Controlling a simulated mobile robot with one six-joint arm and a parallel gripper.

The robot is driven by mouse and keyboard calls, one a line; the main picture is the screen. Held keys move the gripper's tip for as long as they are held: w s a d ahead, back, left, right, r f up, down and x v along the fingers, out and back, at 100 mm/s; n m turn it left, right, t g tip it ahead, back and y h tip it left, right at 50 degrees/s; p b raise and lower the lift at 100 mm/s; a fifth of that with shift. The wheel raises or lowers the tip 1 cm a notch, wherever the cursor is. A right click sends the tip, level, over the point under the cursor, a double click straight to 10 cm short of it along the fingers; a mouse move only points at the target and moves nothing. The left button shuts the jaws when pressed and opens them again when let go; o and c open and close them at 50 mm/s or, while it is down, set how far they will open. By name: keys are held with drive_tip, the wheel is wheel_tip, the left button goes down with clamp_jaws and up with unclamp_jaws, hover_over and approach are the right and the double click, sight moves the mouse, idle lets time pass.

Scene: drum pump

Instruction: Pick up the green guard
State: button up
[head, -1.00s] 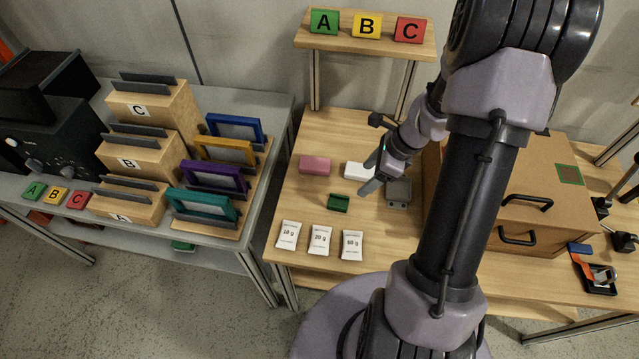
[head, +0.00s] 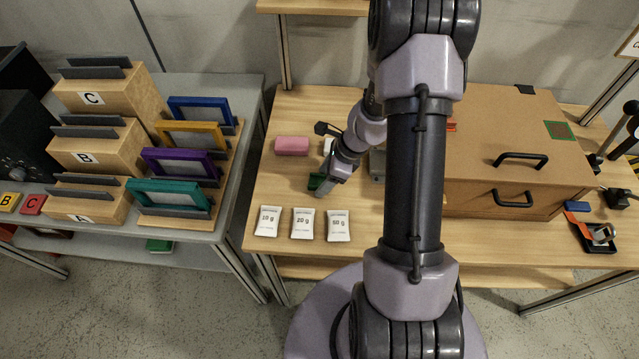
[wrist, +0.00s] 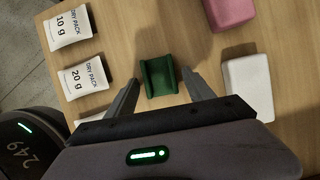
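The green guard (wrist: 159,77) is a small, dark green, channel-shaped piece lying on the wooden table. In the head view the guard (head: 316,181) is partly covered by my gripper (head: 322,187). In the wrist view my gripper (wrist: 162,88) is open, with one finger on each side of the guard. I see a gap between each finger and the guard, and nothing is held. How high the fingertips are above the table I cannot tell.
A pink block (head: 292,146) and a white block (wrist: 248,86) lie near the guard. Several dry packs, such as the 10 g pack (head: 268,221), lie along the table's front. A wooden box with handles (head: 515,150) stands to the right.

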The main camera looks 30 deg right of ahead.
drive_tip(key=c, duration=1.1)
